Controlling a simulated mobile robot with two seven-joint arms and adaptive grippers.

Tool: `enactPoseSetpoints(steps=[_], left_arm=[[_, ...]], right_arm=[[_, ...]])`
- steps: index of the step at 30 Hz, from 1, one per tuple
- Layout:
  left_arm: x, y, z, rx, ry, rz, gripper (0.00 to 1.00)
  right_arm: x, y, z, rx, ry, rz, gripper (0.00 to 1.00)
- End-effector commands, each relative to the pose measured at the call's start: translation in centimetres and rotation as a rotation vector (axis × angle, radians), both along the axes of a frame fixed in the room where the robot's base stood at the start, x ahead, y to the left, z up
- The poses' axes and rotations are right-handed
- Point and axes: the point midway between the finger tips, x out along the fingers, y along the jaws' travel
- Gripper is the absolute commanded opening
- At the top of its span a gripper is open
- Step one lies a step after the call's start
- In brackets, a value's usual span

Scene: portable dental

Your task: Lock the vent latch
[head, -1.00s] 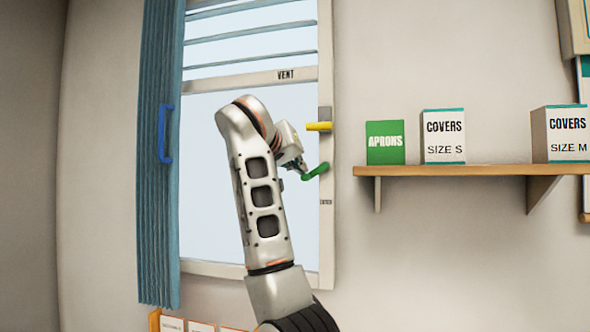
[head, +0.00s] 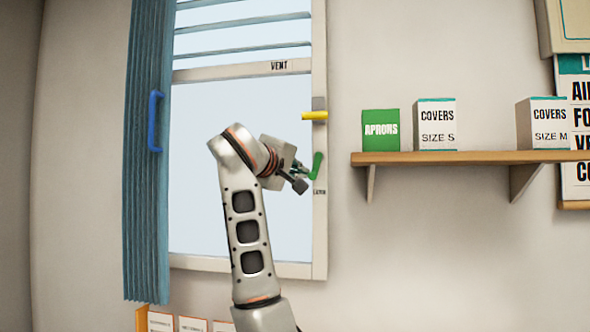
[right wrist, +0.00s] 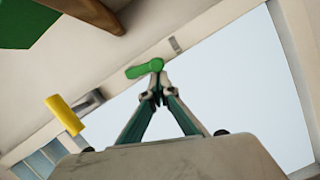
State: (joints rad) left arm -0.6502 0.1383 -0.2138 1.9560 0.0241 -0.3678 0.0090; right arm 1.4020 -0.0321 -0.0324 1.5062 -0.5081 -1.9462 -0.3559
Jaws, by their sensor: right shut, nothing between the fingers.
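The window frame's right post carries a green lever (head: 317,166), seen nearly upright and slightly tilted. A yellow handle (head: 314,115) sticks out to the left above it. My right gripper (head: 302,178) is just left of the green lever's lower end, shut and empty. In the right wrist view the closed fingertips (right wrist: 157,88) are right at one end of the green lever (right wrist: 144,69); whether they touch it is unclear. The yellow handle also shows there (right wrist: 65,115). My left gripper is out of view.
The window has a VENT label (head: 279,66) on its crossbar. A blue curtain (head: 143,220) with a blue handle (head: 155,121) hangs at the left. A wooden shelf (head: 440,157) with boxes juts out right of the window. The wall below the shelf is clear.

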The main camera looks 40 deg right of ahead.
Motion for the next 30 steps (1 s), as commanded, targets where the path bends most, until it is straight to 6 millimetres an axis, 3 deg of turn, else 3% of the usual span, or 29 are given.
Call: enactPoseSetpoints(steps=[6,30], left_arm=[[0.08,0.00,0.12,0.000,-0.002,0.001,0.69],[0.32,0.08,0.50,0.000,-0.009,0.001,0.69]], right_arm=[[-0.41,-0.33,-0.55,-0.083,0.097,0.001,0.00],[-0.80,-0.66,-0.89,-0.079,0.092,0.002,0.00]])
